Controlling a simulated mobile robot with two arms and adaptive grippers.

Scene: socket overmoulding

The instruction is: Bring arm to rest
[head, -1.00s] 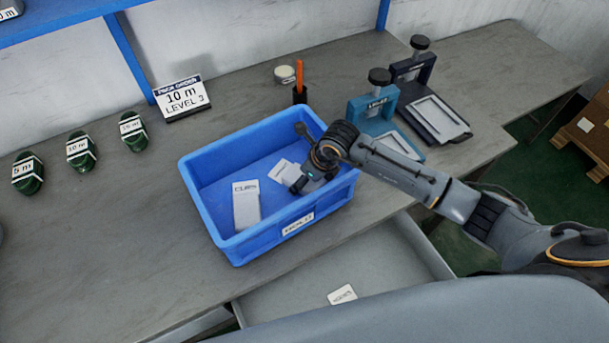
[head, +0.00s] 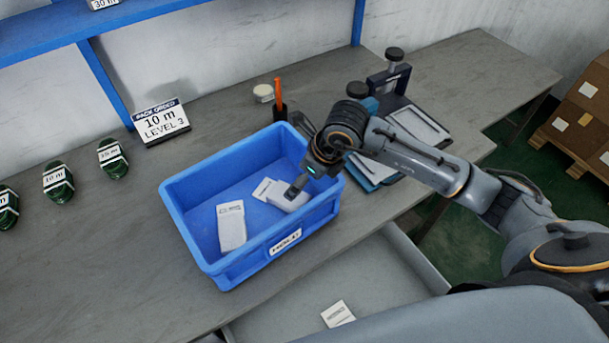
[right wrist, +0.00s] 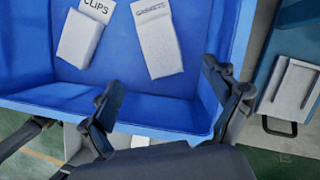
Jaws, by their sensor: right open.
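My right gripper (head: 296,188) is above the right part of the blue bin (head: 188,236); in the right wrist view its two fingers (right wrist: 165,92) are spread apart with nothing between them. Two white packs lie in the bin. The one labelled CLIPS (right wrist: 80,38) is the left pack in the head view (head: 231,228). The one labelled GASKETS (right wrist: 158,45) lies to its right in the head view (head: 284,195), partly behind my gripper finger. My left gripper is out of view.
Teal and dark press fixtures (head: 372,172) stand right of the bin, partly behind my right arm. An order sign (head: 160,122), a cup with an orange tool (head: 279,110) and green cable coils (head: 112,158) are on the bench. An open drawer (head: 385,275) holds a white card (head: 338,314).

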